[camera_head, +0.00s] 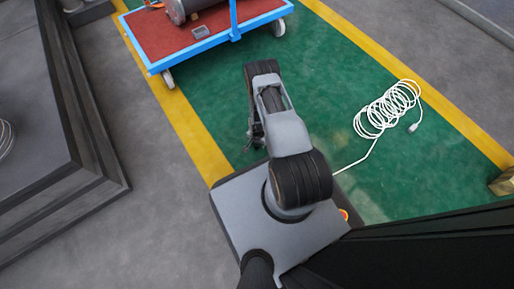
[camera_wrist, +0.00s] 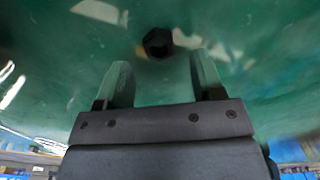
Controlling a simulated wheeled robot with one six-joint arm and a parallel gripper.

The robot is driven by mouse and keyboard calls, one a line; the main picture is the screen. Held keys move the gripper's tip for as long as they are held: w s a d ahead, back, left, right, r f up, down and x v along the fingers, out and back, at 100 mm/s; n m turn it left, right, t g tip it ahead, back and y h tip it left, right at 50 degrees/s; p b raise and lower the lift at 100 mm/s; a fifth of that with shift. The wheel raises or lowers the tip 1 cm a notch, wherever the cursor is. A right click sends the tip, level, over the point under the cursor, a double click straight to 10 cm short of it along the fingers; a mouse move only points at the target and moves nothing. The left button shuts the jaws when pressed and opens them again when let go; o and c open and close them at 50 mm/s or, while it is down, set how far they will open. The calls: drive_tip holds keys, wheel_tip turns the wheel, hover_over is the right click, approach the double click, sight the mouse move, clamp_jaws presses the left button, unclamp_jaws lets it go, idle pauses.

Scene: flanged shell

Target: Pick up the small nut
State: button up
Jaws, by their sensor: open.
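The small nut (camera_wrist: 158,43) is a dark six-sided piece on the green floor in the wrist view. It lies just beyond the fingertips of my gripper (camera_wrist: 160,64), roughly in line with the gap between them. The two fingers are apart, with nothing between them. I cannot tell how high the fingertips are above the floor. In the head view my gripper (camera_head: 255,138) is partly hidden by my arm, and I cannot make out the nut there.
A blue-framed cart (camera_head: 168,45) with a red top stands at the back, carrying a grey cylindrical part (camera_head: 190,8) and a small grey block (camera_head: 200,32). A coiled white cable (camera_head: 388,108) lies on the floor at right. Green floor between them is clear.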

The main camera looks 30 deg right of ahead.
sight(257, 146)
wheel_tip(257, 146, down, 3)
drive_tip(key=shift+r+b, duration=0.15)
drive_tip(key=shift+b, duration=0.25)
drive_tip(key=c, duration=1)
drive_tip(key=shift+r, duration=0.15)
